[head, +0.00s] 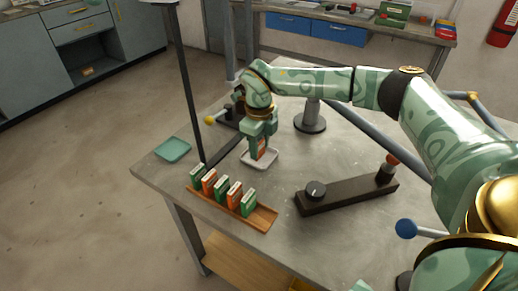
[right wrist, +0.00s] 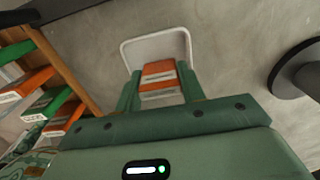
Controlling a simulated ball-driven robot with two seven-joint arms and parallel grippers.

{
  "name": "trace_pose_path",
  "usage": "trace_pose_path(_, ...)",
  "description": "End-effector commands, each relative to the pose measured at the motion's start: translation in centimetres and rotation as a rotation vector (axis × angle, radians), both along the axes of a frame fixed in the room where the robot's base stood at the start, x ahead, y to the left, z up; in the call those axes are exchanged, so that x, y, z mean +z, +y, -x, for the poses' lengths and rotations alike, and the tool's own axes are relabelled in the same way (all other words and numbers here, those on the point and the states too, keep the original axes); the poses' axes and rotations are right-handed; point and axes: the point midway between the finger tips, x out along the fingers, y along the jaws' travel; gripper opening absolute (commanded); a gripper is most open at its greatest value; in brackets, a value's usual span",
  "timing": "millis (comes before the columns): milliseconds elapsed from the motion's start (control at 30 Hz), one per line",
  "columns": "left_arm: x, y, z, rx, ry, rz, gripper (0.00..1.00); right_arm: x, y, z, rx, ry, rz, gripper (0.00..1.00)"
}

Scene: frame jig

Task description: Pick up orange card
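My right gripper (head: 260,146) has its two green fingers closed on the sides of an orange card (head: 262,144) with a pale label band. The card also shows between the fingers in the right wrist view (right wrist: 158,72). Gripper and card are over the near part of a white shallow tray (head: 271,161); whether the card touches the tray I cannot tell. Other orange cards (head: 209,181) and green cards (head: 221,188) stand in a row in a wooden rack (head: 262,219) at the table's front left. My left gripper is not in view.
A teal square dish (head: 172,149) lies at the table's left corner. A dark thin post rises beside the rack. A dark bar with a knob (head: 316,190) lies right of the rack. A round-based grey post (head: 311,119) stands behind. Bare table lies between rack and bar.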

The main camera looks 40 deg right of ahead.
Motion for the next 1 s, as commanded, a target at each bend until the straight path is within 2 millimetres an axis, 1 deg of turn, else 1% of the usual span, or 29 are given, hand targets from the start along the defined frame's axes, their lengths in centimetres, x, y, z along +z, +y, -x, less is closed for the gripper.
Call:
trace_pose_path(33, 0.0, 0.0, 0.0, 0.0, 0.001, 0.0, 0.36, 0.0, 0.0, 0.0, 0.0, 0.0, 0.0, 0.24)
trace_pose_path(67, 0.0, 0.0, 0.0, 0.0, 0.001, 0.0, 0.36, 0.0, 0.0, 0.0, 0.0, 0.0, 0.0, 0.18)
trace_pose_path(333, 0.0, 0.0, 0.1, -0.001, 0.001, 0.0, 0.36, 0.0, 0.0, 0.0, 0.0, 0.0, 0.0, 0.18)
trace_pose_path(433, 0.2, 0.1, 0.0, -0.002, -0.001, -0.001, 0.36, 0.5, 0.0, 0.0, 0.0, -0.001, 0.0, 0.18)
trace_pose_path(567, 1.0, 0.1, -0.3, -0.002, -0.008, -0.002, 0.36, 2.0, 0.0, 0.0, 0.001, -0.004, -0.001, 0.18)
trace_pose_path(667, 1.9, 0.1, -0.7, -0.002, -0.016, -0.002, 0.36, 4.0, 0.0, 0.0, 0.001, -0.005, 0.0, 0.18)
trace_pose_path(767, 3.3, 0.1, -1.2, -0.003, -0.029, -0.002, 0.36, 6.5, 0.3, 2.1, 0.003, -0.006, 0.0, 0.18)
trace_pose_path(800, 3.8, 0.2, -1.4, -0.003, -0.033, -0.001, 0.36, 7.6, 0.5, 3.0, 0.003, -0.007, -0.002, 0.18)
trace_pose_path(900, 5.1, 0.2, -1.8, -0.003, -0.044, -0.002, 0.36, 10.2, 0.9, 5.2, 0.003, -0.007, -0.001, 0.18)
trace_pose_path(1000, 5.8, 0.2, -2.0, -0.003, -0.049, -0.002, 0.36, 11.0, 1.4, 8.1, 0.003, -0.002, 0.0, 0.18)
